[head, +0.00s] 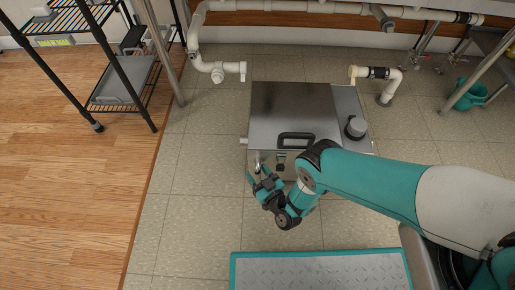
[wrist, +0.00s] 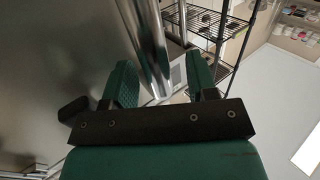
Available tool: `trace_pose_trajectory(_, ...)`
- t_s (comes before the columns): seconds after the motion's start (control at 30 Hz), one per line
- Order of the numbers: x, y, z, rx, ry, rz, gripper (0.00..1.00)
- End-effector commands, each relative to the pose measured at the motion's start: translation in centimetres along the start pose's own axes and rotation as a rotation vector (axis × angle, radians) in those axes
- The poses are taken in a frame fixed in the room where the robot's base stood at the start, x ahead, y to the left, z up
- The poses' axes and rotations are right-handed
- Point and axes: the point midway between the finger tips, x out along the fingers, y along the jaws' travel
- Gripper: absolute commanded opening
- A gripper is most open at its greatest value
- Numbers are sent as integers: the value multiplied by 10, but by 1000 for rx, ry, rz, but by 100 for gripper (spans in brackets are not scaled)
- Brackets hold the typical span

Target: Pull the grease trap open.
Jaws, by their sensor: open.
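The grease trap (head: 295,105) is a brushed steel box on the tiled floor with its lid down. A black handle (head: 296,136) is on its lid, with a dark latch (head: 281,157) at the front. My gripper (head: 262,181) is at the box's front left, low by its front face. In the wrist view my gripper (wrist: 161,72) is open, with a shiny metal bar (wrist: 150,45) between its two green fingers. I cannot tell whether either finger touches the bar. A grey metal face (wrist: 60,70) fills the left of the wrist view. My arm hides part of the box's front right.
White pipes (head: 215,68) run along the back wall, with another pipe end (head: 375,73) behind the box. A black wire shelf (head: 125,85) stands at the left. A teal-edged metal plate (head: 320,270) is in front. Floor left of the box is clear.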

Motion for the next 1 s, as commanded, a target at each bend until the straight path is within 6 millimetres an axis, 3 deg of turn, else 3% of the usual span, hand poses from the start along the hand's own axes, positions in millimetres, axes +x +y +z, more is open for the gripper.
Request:
trace_pose_trajectory(0.03, 3, 0, -27, -5, 18, 5, 49)
trace_pose_trajectory(0.5, 1, -2, -138, -3, 16, 2, 49)
trace_pose_trajectory(0.7, 0, -1, -162, -2, 15, 3, 49)
trace_pose_trajectory(1.0, -1, -1, -166, -3, 13, 3, 49)
